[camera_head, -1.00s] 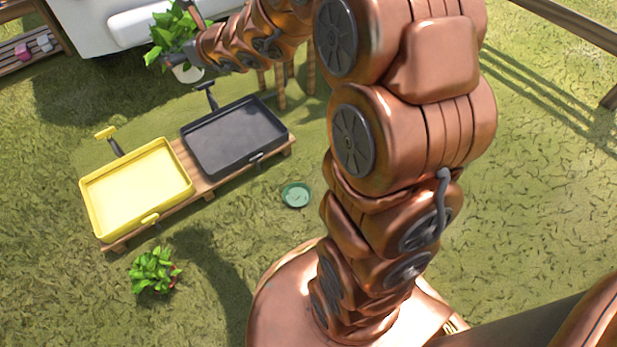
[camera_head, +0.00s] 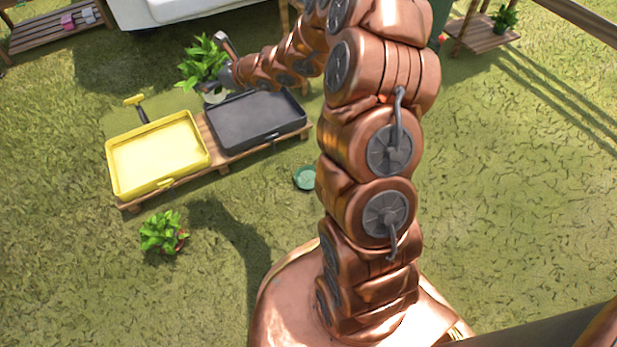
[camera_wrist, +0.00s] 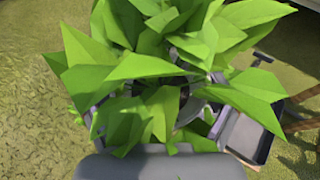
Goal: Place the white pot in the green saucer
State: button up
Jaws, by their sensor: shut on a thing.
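The white pot (camera_head: 215,96) with a leafy green plant (camera_head: 203,62) is at the upper left in the head view, by the far edge of the dark tray. My gripper (camera_head: 226,78) is shut on the pot. In the wrist view the plant's leaves (camera_wrist: 160,65) fill the upper middle and hide most of the pot and the fingertips. The green saucer (camera_head: 305,178) lies empty on the grass, nearer to my base than the trays and left of my arm. The pot is well apart from it.
A yellow tray (camera_head: 158,158) and a dark grey tray (camera_head: 256,122) sit on a low wooden pallet. Another leafy plant (camera_head: 163,232) in a reddish pot stands on the grass at lower left. A wooden stand (camera_head: 485,38) is at upper right. Grass around the saucer is clear.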

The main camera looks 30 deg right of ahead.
jog(key=s+d+f, duration=0.2)
jog(key=d+f, duration=0.1)
jog(key=f, duration=0.5)
jog(key=s+d+f+n+b, duration=0.1)
jog(key=d+f, duration=0.1)
jog(key=f, duration=0.5)
jog(key=s+d+f, duration=0.2)
jog(key=d+f, duration=0.1)
jog(key=f, duration=0.5)
jog(key=s+d+f+g+y, duration=0.1)
jog(key=s+d+f, duration=0.1)
jog(key=s+f, duration=0.75)
jog(key=s+d+f+y, duration=0.1)
jog(key=s+d+f, duration=0.1)
jog(key=s+f, duration=0.75)
jog(key=b, duration=0.9)
send_over(308, 179)
jog(key=shift+n, duration=0.4)
jog(key=shift+f, duration=2.35)
jog(key=shift+f, duration=0.1)
jog(key=shift+f, duration=0.15)
jog(key=o, duration=1.1)
